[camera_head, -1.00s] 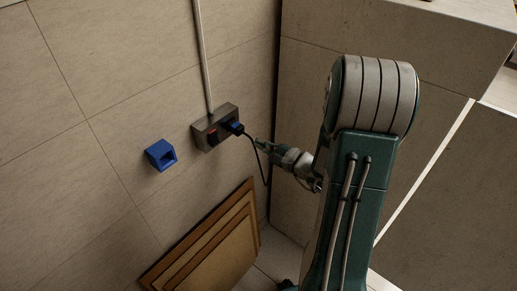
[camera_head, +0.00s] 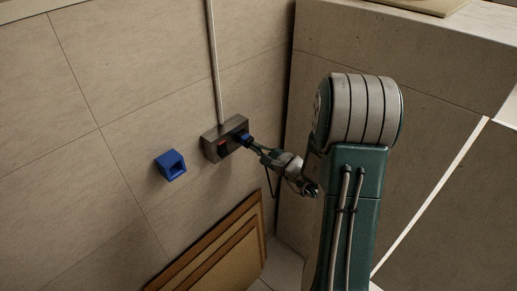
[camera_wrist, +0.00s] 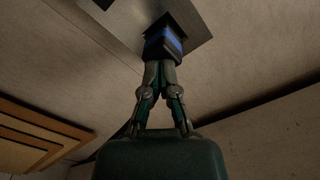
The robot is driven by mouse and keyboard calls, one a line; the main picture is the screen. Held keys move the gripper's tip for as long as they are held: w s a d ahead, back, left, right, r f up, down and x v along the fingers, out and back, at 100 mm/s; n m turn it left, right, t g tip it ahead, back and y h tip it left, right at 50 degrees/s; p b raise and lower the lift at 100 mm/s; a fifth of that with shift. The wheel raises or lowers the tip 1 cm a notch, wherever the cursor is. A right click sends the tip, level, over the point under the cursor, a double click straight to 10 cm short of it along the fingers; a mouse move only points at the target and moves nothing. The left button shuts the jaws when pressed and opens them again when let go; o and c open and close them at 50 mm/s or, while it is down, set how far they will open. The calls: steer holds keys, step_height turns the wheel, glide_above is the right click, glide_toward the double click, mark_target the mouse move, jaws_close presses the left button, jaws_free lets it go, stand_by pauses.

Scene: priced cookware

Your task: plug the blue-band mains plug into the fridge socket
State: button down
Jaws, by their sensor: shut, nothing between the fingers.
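The blue-band mains plug (camera_head: 245,138) is at the right end of the grey socket box (camera_head: 212,147) on the tiled wall. In the wrist view the plug (camera_wrist: 166,42) is a dark block with a blue band, at the square opening of the metal socket plate (camera_wrist: 206,22). How deep it sits cannot be told. My gripper (camera_head: 256,147) is shut and empty, its fingers together. In the wrist view my gripper's fingertips (camera_wrist: 160,64) are right behind the plug, seemingly against its back. The fingers partly hide the plug's back and its cord.
A blue open holder (camera_head: 171,166) is on the wall left of the socket box. Brown boards (camera_head: 215,250) lean below. A large stone-coloured block (camera_head: 440,70) stands right.

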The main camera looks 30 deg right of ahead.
steer(key=shift+w+a, duration=0.1)
steer(key=shift+w, duration=0.2)
steer(key=v, duration=1.5)
stand_by(0.4)
steer(key=s+a+r+n+g+y, duration=0.2)
steer(key=s+a+n+g, duration=0.1)
steer(key=a+n+g, duration=0.55)
steer(key=s+a+r+n+g+y, duration=0.25)
steer(key=a+n+g, duration=0.25)
steer(key=a, duration=0.7)
steer(key=s+d+r+n+t+h, duration=0.1)
steer(key=s+r+n+t+h, duration=0.1)
steer(key=s+r+n+h, duration=0.4)
steer(key=r+n+h, duration=0.1)
steer(key=n+h, duration=0.1)
steer(key=h, duration=0.2)
steer(key=shift+s+h, duration=0.25)
steer(key=shift+h, duration=0.1)
